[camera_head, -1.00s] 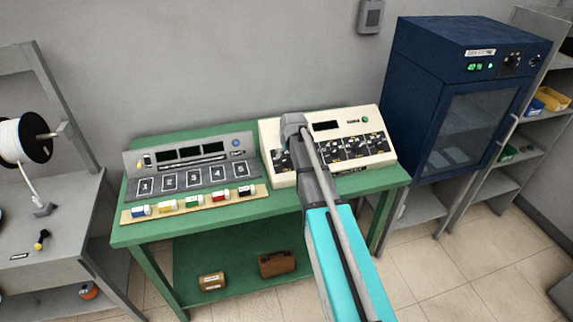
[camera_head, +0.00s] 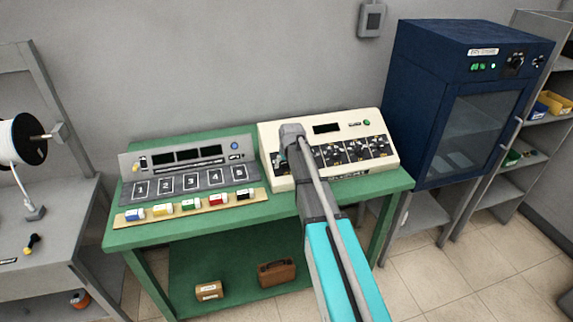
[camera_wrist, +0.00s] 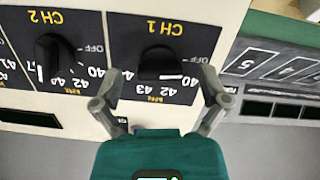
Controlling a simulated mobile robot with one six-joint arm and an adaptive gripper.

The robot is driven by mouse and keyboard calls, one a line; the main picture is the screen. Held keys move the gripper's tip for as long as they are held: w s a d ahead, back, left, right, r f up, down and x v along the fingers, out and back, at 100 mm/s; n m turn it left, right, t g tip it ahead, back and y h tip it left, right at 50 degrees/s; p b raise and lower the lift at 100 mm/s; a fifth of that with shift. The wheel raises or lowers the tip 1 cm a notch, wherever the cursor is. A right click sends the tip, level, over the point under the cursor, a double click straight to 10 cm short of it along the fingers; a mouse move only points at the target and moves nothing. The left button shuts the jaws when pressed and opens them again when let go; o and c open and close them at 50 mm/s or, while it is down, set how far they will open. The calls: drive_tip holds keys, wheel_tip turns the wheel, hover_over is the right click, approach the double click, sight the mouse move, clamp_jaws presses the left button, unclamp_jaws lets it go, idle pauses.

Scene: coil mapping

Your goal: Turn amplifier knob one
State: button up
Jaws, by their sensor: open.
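The cream amplifier (camera_head: 285,135) stands on the right of the green bench in the head view, with a row of black knob panels on its front. In the wrist view, upside down, the CH 1 knob (camera_wrist: 160,62) is black with a white mark and sits on a black dial panel labelled OFF and 40 to 44. My gripper (camera_wrist: 160,84) is open, with one finger on each side of the lower part of the CH 1 panel. Whether it touches the knob cannot be told. In the head view my arm hides the amplifier's left panels.
The CH 2 knob (camera_wrist: 52,55) is beside the left finger in the wrist view. A grey numbered unit (camera_head: 190,165) and a tray of coloured spools (camera_head: 190,204) stand left on the green bench (camera_head: 130,235). A blue cabinet (camera_head: 425,100) stands close on the right.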

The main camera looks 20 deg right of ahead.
drive_tip(key=c, duration=1.2)
drive_tip(key=shift+o, duration=0.2)
drive_tip(key=shift+m, duration=0.4)
drive_tip(key=m, duration=0.3)
drive_tip(key=shift+m+y, duration=0.5)
drive_tip(key=shift+m, duration=1.4)
